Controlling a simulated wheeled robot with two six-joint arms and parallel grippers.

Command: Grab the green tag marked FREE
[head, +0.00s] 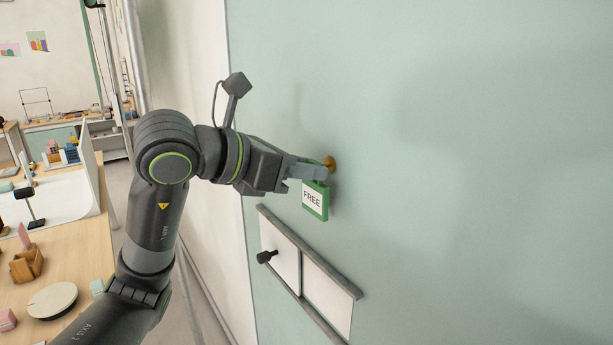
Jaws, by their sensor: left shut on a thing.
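The green tag (316,201) has a white face with the word FREE. It hangs against the pale green wall panel, just below a round brass-coloured peg (330,163). My left gripper (312,172) reaches in from the left and is shut on the upper part of the tag, right beside the peg. The fingers hide the tag's top edge, so I cannot tell whether it is still on the peg. My right gripper is not in view.
Below the tag, a sliding panel in a grey frame (310,262) with a dark knob (267,257) sticks out from the wall. At left is a wooden table with a round white disc (52,300) and a wooden holder (27,264). The wall to the right is bare.

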